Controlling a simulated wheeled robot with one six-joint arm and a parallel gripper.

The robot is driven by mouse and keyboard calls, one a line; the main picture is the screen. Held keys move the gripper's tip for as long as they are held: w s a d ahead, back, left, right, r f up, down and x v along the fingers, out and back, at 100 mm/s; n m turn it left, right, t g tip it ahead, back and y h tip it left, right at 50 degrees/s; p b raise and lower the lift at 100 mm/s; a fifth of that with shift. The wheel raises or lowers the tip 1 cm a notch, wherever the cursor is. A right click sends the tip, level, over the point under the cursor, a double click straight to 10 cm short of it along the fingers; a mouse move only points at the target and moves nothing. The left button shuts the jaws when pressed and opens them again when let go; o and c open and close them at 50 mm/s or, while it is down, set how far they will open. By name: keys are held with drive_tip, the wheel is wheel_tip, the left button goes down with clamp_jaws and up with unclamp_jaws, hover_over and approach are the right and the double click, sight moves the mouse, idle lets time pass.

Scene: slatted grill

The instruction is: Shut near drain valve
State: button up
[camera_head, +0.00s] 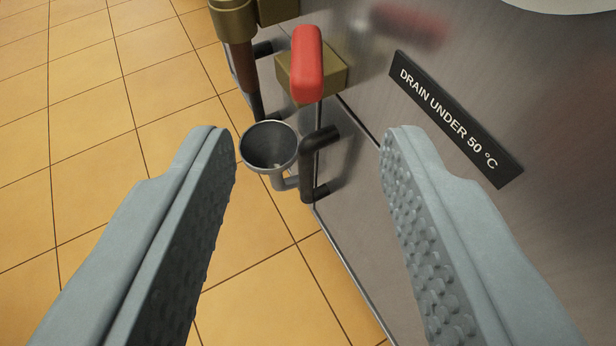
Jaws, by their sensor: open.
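A red lever (306,62) is mounted on a squarish brass valve body (333,72) on the steel side panel. The lever is seen at top centre, its long side running roughly up and down in the picture. My gripper (308,140) is open, with one padded finger on each side of the picture. No thing is held between the fingers. The lever shows beyond the fingertips, between them and a little above, apart from both. Another brass fitting (234,18) with a brown pipe is at the top left, partly cut off.
A black label reading "DRAIN UNDER 50 °C" (450,115) is on the steel panel (360,215) to the right. Orange tiled floor (90,130) lies open at left.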

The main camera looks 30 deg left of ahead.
drive_tip(key=v, duration=0.3)
drive_tip(key=shift+s+d, duration=0.1)
